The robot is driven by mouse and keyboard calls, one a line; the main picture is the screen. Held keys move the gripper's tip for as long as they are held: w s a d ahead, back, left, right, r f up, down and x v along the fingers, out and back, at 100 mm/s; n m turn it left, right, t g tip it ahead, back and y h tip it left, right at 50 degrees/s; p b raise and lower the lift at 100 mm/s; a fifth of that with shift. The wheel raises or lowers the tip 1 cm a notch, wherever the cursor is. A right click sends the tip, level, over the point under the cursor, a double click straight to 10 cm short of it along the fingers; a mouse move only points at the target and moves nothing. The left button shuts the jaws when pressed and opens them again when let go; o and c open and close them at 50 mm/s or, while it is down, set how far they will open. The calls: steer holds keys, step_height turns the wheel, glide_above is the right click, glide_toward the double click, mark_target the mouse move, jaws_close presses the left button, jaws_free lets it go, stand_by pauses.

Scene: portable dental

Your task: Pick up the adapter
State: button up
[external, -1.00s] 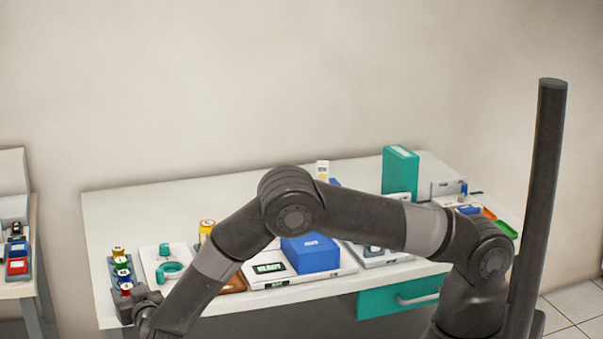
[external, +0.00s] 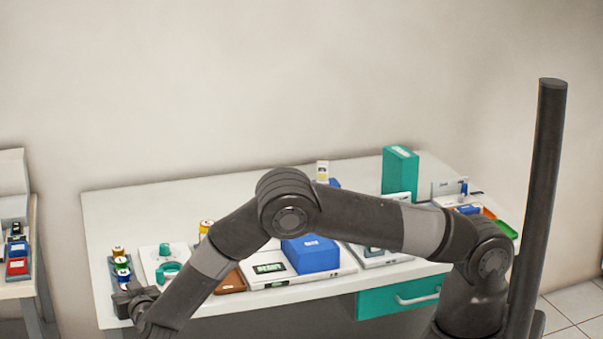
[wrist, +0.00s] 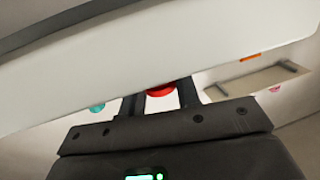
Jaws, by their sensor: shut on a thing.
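My gripper (external: 124,292) is at the front end of a small rack (external: 113,268) at the left of the table. In the wrist view, a round red piece (wrist: 160,91) shows between the two dark fingers (wrist: 160,102), and they are shut on it. I take it to be the adapter; most of it is hidden by the fingers and by a pale surface across the view. Other small coloured pieces (external: 121,263) stand in the rack behind my gripper, with yellow, green and blue parts.
Right of the rack is a white plate with teal round parts (external: 167,270). Further right are an orange-yellow container (external: 206,228), a white device with a display (external: 270,269), a blue box (external: 310,255) and a tall teal box (external: 400,172). The table's back left is clear.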

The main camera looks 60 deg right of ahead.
steer(key=shift+r, duration=0.1)
steer(key=shift+r, duration=0.5)
step_height(320, 180, up, 3)
steer(key=shift+f, duration=0.1)
steer(key=s+d+r, duration=0.3)
steer(key=d+r, duration=0.4)
steer(key=d, duration=0.4)
steer(key=shift+d, duration=0.25)
